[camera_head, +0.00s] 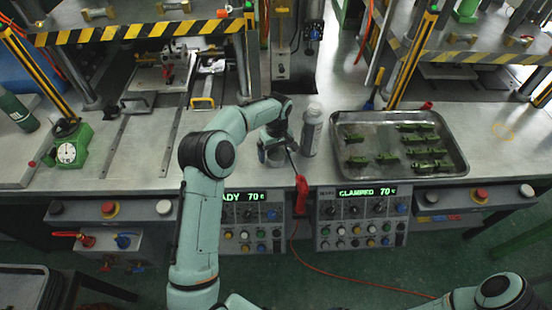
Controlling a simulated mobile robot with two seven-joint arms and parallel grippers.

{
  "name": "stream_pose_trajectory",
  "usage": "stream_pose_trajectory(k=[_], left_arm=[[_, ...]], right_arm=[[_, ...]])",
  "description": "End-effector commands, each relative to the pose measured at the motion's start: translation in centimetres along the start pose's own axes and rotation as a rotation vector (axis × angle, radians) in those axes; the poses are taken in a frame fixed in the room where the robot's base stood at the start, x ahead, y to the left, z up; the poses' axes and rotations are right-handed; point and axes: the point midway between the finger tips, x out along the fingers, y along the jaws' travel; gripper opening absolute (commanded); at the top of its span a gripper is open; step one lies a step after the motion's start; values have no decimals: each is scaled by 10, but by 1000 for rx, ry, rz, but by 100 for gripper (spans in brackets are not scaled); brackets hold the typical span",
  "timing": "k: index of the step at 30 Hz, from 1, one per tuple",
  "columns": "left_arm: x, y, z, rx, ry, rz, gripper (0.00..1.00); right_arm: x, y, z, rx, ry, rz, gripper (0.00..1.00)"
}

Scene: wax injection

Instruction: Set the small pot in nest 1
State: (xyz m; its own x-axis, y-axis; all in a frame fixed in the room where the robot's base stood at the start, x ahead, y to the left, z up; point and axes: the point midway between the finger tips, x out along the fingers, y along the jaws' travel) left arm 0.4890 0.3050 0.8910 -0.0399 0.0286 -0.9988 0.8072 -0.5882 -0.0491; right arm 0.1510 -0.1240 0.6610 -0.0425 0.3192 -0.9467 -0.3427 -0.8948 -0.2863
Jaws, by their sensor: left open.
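My left gripper (274,146) is over the bench, just left of a grey bottle (312,130). It is open and points down, and my wrist hides part of it from above. A small grey rounded shape shows at the fingers; I cannot tell whether it is the small pot or part of my gripper. I cannot make out nest 1 or any label for it. My right gripper is out of view; only a pale link of that arm shows at the bottom right.
A metal tray (336,160) with several green parts lies to the right. A red-handled tool (301,195) with a red hose hangs at the bench's front edge. A green-based dial gauge (68,152) stands left. Striped press frames (135,31) rise behind. Bare bench lies left of my wrist.

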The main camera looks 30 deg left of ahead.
Motion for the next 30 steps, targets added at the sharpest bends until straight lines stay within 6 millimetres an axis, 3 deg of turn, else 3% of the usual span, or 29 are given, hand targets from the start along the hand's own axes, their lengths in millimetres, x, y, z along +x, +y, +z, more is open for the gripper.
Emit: stream_pose_trajectory(k=[7, 8, 12, 15, 22, 26, 30], left_arm=[[2, 0, 0, 0, 1, 1, 94], [2, 0, 0, 0, 1, 1, 87], [2, 0, 0, 0, 1, 1, 42], [2, 0, 0, -1, 1, 1, 32], [0, 0, 0, 0, 2, 2, 32], [-12, 0, 0, 0, 3, 1, 32], [-6, -24, -9, -5, 1, -3, 32]], right_arm=[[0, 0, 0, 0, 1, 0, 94], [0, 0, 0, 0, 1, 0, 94], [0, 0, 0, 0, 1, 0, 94], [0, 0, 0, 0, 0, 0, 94], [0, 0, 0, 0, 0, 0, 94], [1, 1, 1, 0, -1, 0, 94], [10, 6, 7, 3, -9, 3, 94]])
